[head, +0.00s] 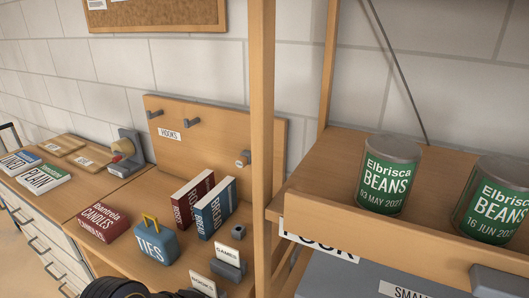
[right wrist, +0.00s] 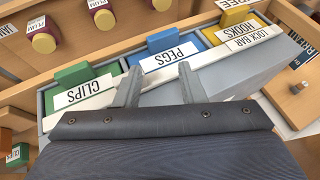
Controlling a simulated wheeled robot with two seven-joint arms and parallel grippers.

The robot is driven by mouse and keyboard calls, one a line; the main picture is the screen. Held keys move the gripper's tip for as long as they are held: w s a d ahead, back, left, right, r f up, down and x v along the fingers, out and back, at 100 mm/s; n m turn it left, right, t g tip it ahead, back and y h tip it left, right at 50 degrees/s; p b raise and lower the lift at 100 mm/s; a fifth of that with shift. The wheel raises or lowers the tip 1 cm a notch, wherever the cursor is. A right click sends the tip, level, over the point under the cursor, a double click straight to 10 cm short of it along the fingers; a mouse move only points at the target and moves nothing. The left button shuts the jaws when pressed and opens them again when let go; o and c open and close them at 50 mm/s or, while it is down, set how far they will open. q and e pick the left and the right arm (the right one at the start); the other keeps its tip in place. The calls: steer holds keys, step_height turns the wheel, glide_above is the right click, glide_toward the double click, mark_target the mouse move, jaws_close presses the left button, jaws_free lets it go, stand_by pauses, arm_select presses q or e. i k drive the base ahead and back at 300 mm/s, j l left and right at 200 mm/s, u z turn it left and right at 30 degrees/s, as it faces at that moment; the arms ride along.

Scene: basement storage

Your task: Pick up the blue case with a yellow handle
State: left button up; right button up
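The blue case (head: 155,245) labelled TIES stands upright on the wooden worktop in the lower left-centre of the head view. Its yellow handle (head: 150,221) stands up from its top. No gripper touches the case in the head view. The case is not seen in that view. My left gripper is not seen; only dark rounded parts show at the head view's bottom edge.
A wooden post (head: 262,150) and a shelf with bean cans (head: 388,178) are at right. Labelled green, blue and yellow bins (right wrist: 175,62) lie under the right gripper.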

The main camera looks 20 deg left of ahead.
mark_target(159, 241)
steer(key=j+u, duration=0.2)
steer(key=u, duration=0.25)
steer(key=k+j+u, duration=0.1)
steer(key=j+u, duration=0.15)
steer(key=u, duration=0.2)
steer(key=j+u, duration=0.25)
steer(key=u, duration=0.2)
steer(key=i+j+u, duration=0.15)
steer(key=u, duration=1.2)
